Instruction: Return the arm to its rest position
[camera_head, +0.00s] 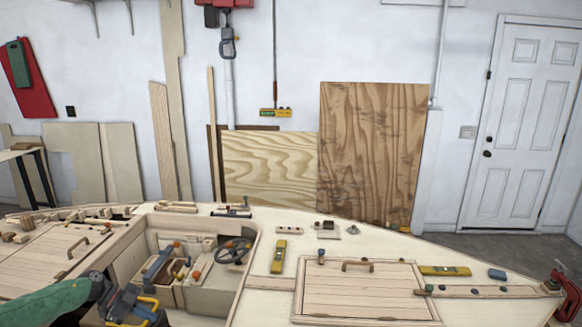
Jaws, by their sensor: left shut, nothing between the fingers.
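My left arm (45,307) comes in low at the left edge in a green sleeve. My left gripper (135,307), dark with blue and yellow parts, is shut and empty at the bottom left. It is in front of the open cockpit of the plywood hull (283,230). Whether it touches the hull cannot be told. My right gripper is not in view.
The cockpit holds a steering wheel (233,251) and several small tools. Yellow levels (279,257) and a hatch (357,292) are on the deck. A red clamp (567,290) sits at the right edge. Plywood sheets (372,150) lean on the wall.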

